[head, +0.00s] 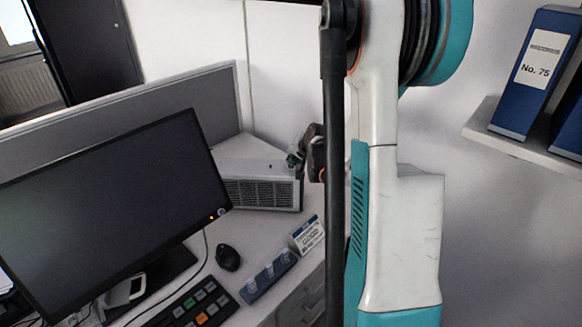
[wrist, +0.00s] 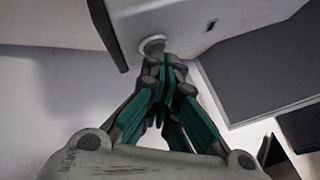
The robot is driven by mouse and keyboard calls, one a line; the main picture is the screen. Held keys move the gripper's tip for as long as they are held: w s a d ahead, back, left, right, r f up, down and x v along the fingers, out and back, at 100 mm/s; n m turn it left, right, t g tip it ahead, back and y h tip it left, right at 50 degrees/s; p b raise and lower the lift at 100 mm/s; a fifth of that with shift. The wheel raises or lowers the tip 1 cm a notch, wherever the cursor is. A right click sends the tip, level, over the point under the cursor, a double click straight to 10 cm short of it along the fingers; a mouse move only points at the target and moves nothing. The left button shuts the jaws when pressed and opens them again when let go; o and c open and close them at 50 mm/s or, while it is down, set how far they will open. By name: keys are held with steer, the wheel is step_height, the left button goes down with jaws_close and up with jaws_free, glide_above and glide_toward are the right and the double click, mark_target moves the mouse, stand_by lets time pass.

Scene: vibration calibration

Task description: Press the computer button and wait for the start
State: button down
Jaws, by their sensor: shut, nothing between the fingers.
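The computer (head: 258,193) is a light grey box with a grille on its front, standing on the desk behind the monitor's right edge. In the wrist view its pale casing (wrist: 190,20) fills the top. A round pale button (wrist: 152,43) shows on it, just beyond my fingertips. My gripper (wrist: 165,65) is shut and empty, with its tips at the button's edge; I cannot tell whether they touch it. In the head view my gripper (head: 297,158) is small at the computer's right end, partly hidden by my arm. The monitor (head: 108,208) is dark, with a small orange light at its lower right corner.
A mouse (head: 228,258), a keypad with coloured keys (head: 195,308), a blue holder (head: 268,277) and a small sign (head: 307,235) stand on the desk. A grey partition (head: 150,105) rises behind. Blue binders (head: 535,75) stand on a shelf at right.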

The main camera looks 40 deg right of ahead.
steer(key=shift+f, duration=0.2)
stand_by(0.5)
steer(key=shift+r+p, duration=0.4)
steer(key=shift+r, duration=0.4)
steer(key=shift+r, duration=0.15)
steer(key=shift+r+p, duration=1.7)
steer(key=shift+r, duration=0.7)
